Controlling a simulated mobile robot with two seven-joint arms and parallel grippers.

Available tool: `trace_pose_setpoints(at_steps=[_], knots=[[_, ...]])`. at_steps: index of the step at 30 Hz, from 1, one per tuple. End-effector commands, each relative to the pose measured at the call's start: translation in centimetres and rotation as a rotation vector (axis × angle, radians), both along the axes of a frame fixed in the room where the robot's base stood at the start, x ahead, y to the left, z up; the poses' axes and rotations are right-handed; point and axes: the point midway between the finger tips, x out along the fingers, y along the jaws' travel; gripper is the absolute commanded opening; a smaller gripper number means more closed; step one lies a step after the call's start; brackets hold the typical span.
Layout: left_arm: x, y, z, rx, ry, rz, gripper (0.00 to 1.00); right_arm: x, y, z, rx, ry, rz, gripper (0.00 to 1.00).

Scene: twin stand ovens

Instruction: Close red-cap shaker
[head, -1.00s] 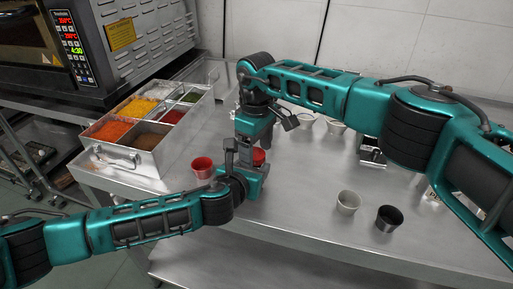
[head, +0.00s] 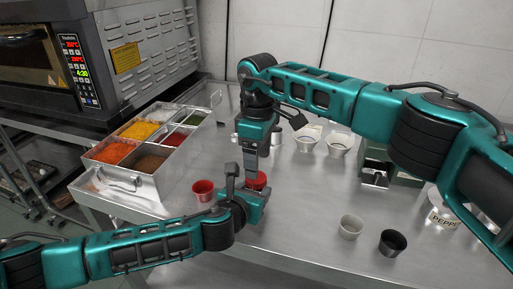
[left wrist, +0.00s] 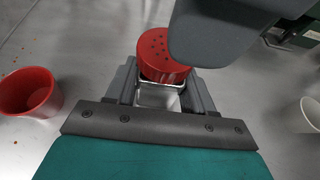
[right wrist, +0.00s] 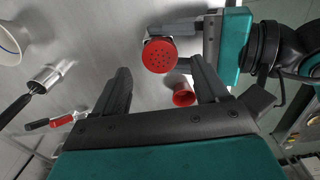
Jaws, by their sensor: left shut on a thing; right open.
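The shaker's red perforated cap (head: 257,180) sits on top of its body in the head view. In the left wrist view the red cap (left wrist: 158,58) is over the clear or shiny shaker body (left wrist: 158,98), with a pale rim showing beneath it. I cannot tell whether it is fully seated. My left gripper (left wrist: 163,92) is shut around the body. My right gripper (head: 251,174) is open just above the cap, pointing down, and hides part of it in the left wrist view. The red cap (right wrist: 159,55) also shows beyond the open right fingers (right wrist: 160,68).
A red cup (head: 203,191) stands left of the shaker. A metal spice box (head: 150,165) is behind it at left. A PEPPER container (head: 443,212) is far right. Bare counter lies between.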

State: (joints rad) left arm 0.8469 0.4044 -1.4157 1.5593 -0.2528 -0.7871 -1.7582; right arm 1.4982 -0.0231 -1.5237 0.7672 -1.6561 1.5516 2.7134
Motion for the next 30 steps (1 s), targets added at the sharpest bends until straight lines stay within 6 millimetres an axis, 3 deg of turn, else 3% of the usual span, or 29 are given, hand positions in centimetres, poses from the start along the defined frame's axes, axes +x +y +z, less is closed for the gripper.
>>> trace_pose_setpoints(at_steps=[30], knots=[[0.0,0.0,-0.1,0.000,0.001,0.000,0.00,0.2,0.3,1.9,-0.003,-0.003,1.895,0.73]])
